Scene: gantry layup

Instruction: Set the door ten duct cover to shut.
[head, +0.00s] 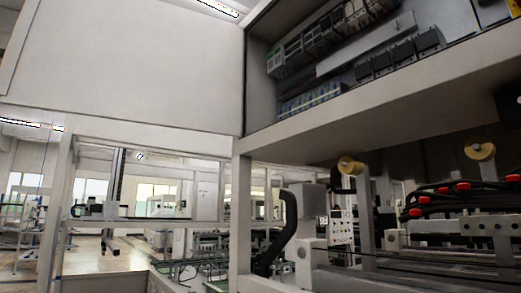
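An electrical cabinet (395,125) is at the upper right, with its inside exposed. Rows of dark modules, blue and yellow terminals and a pale grey duct strip (365,50) show in it. A large plain white panel (135,65) fills the upper left beside the cabinet opening. No label is readable, so I cannot tell which part is the door ten duct cover or how it stands. Neither of my grippers is in view.
A white upright post (240,215) stands below the cabinet corner. A black corrugated hose (284,235) curves beside it. Machinery with red-capped fittings (462,186) and yellowish rolls (480,149) fills the lower right.

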